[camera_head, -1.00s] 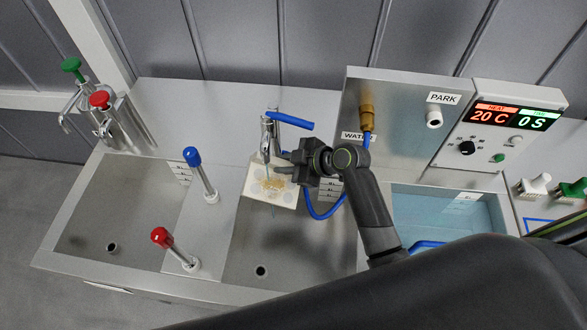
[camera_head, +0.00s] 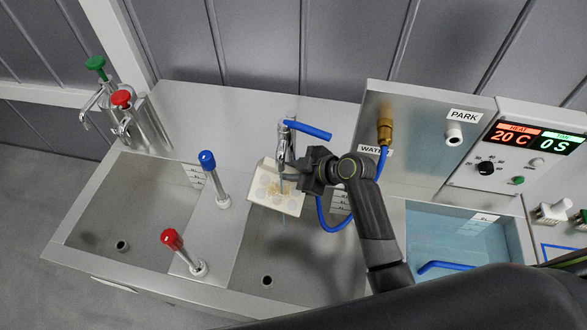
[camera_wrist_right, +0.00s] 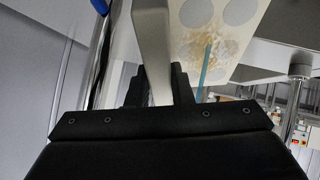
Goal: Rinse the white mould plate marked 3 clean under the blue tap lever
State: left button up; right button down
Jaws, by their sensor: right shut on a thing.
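The white mould plate (camera_head: 285,203) has round cavities and a yellow-brown residue patch near its middle. It is tilted over the right-hand sink basin, below the spout of the tap with the blue lever (camera_head: 307,130). My right gripper (camera_head: 296,179) is shut on the plate's edge from the right. In the right wrist view the plate (camera_wrist_right: 238,45) shows brown specks between its cavities, and a thin blue water stream (camera_wrist_right: 205,72) crosses in front of it. I cannot read a number on the plate. My left gripper is not in view.
The right-hand basin (camera_head: 235,262) is empty below the plate. A blue-capped post (camera_head: 213,178) and a red-capped post (camera_head: 183,252) stand to the left. A brass fitting with a blue hose (camera_head: 385,140) and a blue water bath (camera_head: 450,240) are to the right.

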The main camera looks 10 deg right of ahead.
aim_at(282, 171)
jog(key=shift+a, duration=0.45)
jog(key=shift+a, duration=0.25)
jog(key=shift+s+a, duration=0.15)
jog(key=shift+a, duration=0.55)
jog(key=shift+a, duration=0.15)
jog(key=shift+w+r, duration=0.2)
jog(key=shift+w, duration=0.05)
dwell(1.1)
jog(key=shift+w+d+f+b, duration=0.1)
jog(key=shift+w+d+b, duration=0.25)
jog(key=shift+w, duration=0.4)
jog(key=shift+w+d, duration=0.15)
jog(key=shift+w, duration=0.2)
jog(key=shift+d, duration=0.15)
dwell(1.2)
jog(key=shift+s+d, duration=0.35)
jog(key=shift+d, duration=0.75)
jog(key=shift+s+d, duration=0.4)
jog(key=shift+d, duration=0.65)
jog(key=shift+s+d, duration=0.35)
jog(key=shift+d, duration=0.75)
